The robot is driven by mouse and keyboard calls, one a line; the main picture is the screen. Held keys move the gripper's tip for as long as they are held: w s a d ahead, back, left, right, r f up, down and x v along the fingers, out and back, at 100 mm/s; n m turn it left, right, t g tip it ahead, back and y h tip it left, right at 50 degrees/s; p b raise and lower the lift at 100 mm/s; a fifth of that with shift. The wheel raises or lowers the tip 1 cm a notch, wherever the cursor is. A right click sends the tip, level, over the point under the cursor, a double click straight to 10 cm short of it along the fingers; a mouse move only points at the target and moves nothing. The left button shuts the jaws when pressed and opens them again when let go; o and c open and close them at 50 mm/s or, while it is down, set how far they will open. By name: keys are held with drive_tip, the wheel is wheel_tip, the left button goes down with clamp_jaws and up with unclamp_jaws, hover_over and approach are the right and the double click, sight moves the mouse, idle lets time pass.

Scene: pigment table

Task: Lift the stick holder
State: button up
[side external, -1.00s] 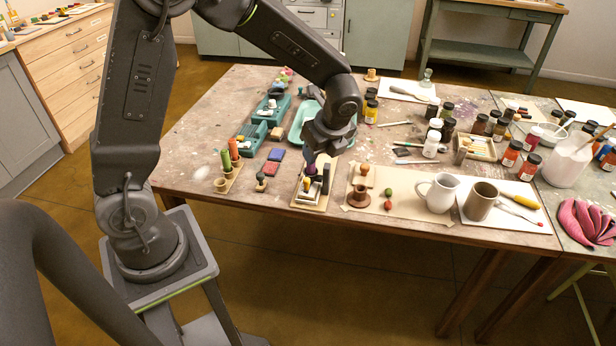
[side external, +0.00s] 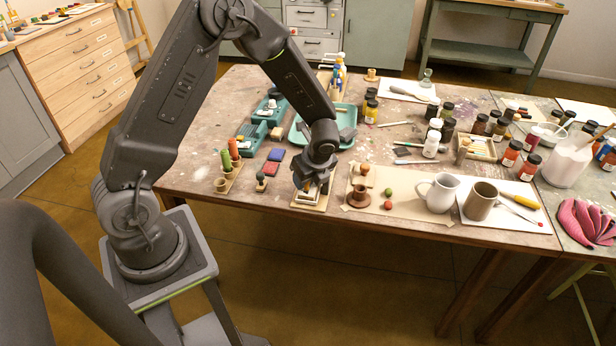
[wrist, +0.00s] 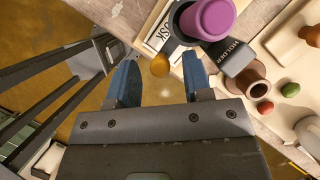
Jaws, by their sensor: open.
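The stick holder (wrist: 238,60), dark grey with "HOLDER" lettered on its arm, shows at the top of the wrist view. A purple rounded piece (wrist: 208,17) sits in its dark ring. My gripper (wrist: 160,60) is open, its two blue fingers apart with nothing gripped. A yellow-brown knob shows between the fingertips; I cannot tell its depth. The holder lies just beyond and right of the right finger. In the side view my gripper (side external: 313,182) points down over the wooden board (side external: 302,206) near the table's front edge and mostly hides the holder.
A brown cup-like piece (side external: 359,196) stands right of the board, with a red ball (side external: 388,205) near it. A white mug (side external: 439,192) and a brown mug (side external: 480,202) stand farther right. A teal tray (side external: 300,130) lies behind.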

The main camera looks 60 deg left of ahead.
drive_tip(key=shift+c, duration=0.2)
clamp_jaws()
drive_tip(key=shift+r, duration=0.7)
drive_tip(key=shift+o, duration=0.2)
unclamp_jaws()
drive_tip(key=v, duration=1.3)
drive_tip(key=shift+d+r, duration=0.25)
drive_tip(key=shift+r, duration=0.05)
